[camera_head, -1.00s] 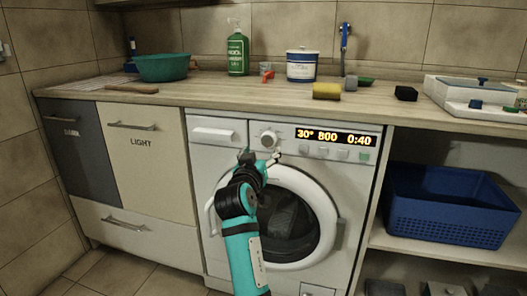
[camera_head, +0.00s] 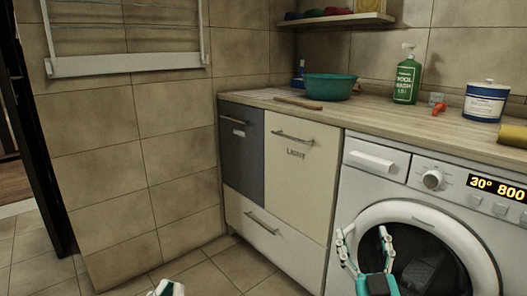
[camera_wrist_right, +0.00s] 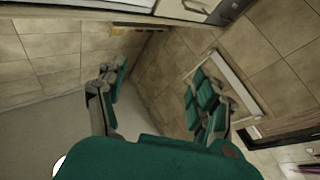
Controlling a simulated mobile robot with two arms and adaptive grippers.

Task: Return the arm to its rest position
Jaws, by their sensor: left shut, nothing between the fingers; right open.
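My right gripper (camera_head: 366,243) is in front of the washing machine (camera_head: 398,170). Its two fingers stand up, spread apart, over the left side of the round door (camera_head: 437,219) in the picture. In the right wrist view the gripper (camera_wrist_right: 160,85) is also open, with nothing between its fingers. My left gripper (camera_head: 168,288) shows only as a small white and teal part at the bottom edge, low over the floor. It is shut and empty; the rest of its arm is out of frame.
A dark and a cream cabinet (camera_head: 295,183) stand left of the washer. The counter above holds a teal basin (camera_head: 330,88), a green bottle (camera_head: 407,80) and a white tub (camera_head: 486,101). A drying rack (camera_head: 130,64) hangs on the left wall. Tiled floor (camera_head: 232,268) is free at lower left.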

